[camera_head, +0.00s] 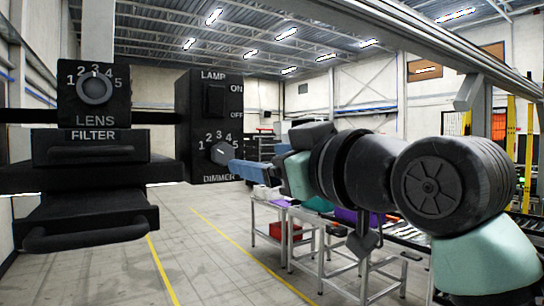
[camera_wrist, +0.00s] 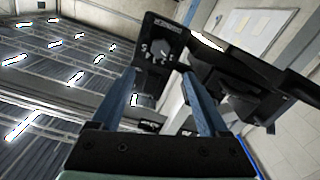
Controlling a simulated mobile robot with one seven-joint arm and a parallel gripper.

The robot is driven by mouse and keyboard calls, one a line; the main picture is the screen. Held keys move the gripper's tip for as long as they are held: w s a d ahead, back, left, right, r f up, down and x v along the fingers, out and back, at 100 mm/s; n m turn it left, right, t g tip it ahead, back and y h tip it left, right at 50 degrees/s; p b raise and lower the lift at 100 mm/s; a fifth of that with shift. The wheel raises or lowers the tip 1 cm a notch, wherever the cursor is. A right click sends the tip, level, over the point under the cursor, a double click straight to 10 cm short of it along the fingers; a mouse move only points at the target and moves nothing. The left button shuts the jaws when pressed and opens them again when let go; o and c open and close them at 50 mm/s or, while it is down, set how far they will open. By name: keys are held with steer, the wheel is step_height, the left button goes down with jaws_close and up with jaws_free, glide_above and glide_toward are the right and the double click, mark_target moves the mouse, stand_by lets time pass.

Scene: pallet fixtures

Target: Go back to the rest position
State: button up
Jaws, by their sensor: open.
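My gripper (camera_head: 236,167) is at the right edge of the black lamp box (camera_head: 207,105) in the head view, beside the dimmer knob (camera_head: 222,153). In the wrist view its two blue fingers (camera_wrist: 158,75) stand apart, with nothing held between them. The lamp box (camera_wrist: 163,45) lies ahead of the fingertips, tilted in that view. I cannot tell whether a fingertip touches the box. My arm (camera_head: 370,175) reaches in from the right.
A black lens unit (camera_head: 94,93) with filter drawers (camera_head: 90,150) stands left of the lamp box. Tables (camera_head: 330,220) with a red bin (camera_head: 284,232) stand behind my arm. The floor (camera_head: 205,250) with yellow lines is open.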

steer(key=shift+w+a, duration=0.2)
steer(key=s+d+f+m+t+h+b, duration=0.2)
steer(key=s+m+t+h, duration=0.3)
steer(key=s, duration=0.3)
steer(key=s+d+f+m+t+h+b, duration=0.1)
steer(key=s+f+m+t+h+b, duration=0.1)
steer(key=s+m+t+h+b, duration=0.3)
steer(key=s+t, duration=0.2)
steer(key=s, duration=0.2)
steer(key=shift+d+f+t+h, duration=0.25)
steer(key=shift+d+t+h, duration=0.05)
steer(key=shift+d+t, duration=0.1)
